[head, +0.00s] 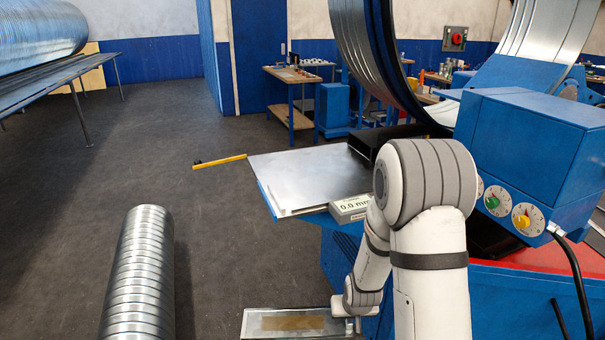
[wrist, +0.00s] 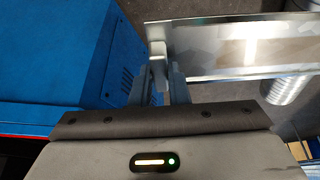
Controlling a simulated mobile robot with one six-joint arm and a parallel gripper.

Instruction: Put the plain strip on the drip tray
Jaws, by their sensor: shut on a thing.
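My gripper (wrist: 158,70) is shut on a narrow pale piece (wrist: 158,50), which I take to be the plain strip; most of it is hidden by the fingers. In the head view my gripper (head: 349,322) is low, at the right end of a shallow metal tray, and the strip is hard to make out. This drip tray (head: 262,312) has a bright rim and a brownish patch inside. In the wrist view the tray (wrist: 235,74) runs right from just past my fingertips. I cannot tell whether the strip touches it.
A blue machine (head: 525,150) with knobs stands at right. A metal-topped table (head: 310,175) bears a 0.0 mm gauge (head: 352,207), and a yellow bar (head: 220,161) juts from its left edge. A spiral duct (head: 140,270) stands at lower left. The floor between is clear.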

